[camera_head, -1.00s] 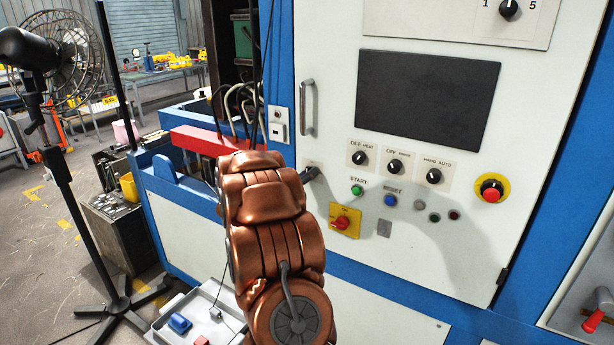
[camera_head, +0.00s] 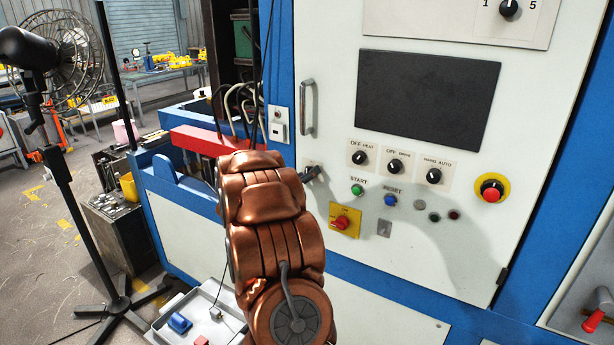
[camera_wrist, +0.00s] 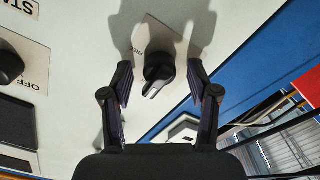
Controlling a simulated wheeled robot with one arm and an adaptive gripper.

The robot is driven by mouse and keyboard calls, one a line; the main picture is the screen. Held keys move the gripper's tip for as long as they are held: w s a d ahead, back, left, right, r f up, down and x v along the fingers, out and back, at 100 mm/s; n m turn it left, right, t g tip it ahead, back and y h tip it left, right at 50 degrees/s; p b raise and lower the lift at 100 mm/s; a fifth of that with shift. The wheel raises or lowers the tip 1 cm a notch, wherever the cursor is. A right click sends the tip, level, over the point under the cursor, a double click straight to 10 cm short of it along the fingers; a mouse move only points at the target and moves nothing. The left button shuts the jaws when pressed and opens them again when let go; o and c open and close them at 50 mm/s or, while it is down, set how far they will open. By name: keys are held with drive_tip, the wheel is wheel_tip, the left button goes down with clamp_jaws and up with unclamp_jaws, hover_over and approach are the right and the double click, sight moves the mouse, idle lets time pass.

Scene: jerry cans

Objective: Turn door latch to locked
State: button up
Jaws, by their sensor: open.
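The door latch (camera_wrist: 157,72) is a black turn knob on a pale plate (camera_wrist: 152,38) on the white cabinet door. In the wrist view its pointer slants down and left. My gripper (camera_wrist: 160,67) is open, with one finger on each side of the latch and a visible gap to it on both sides. Nothing is held. In the head view my copper-coloured arm hides most of the gripper. Only a small dark piece shows beside the arm at the door's left edge, and I cannot tell there whether it is finger or latch.
The white door (camera_head: 340,100) carries a vertical handle (camera_head: 306,108), a dark screen (camera_head: 427,98), several knobs and buttons, and a red emergency stop (camera_head: 491,189). A yellow plate with a red knob (camera_head: 343,222) is close right of my arm. A red block (camera_head: 200,143) is left.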

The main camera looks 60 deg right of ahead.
drive_tip(key=a, duration=1.2)
drive_tip(key=shift+s, duration=0.25)
idle(0.3)
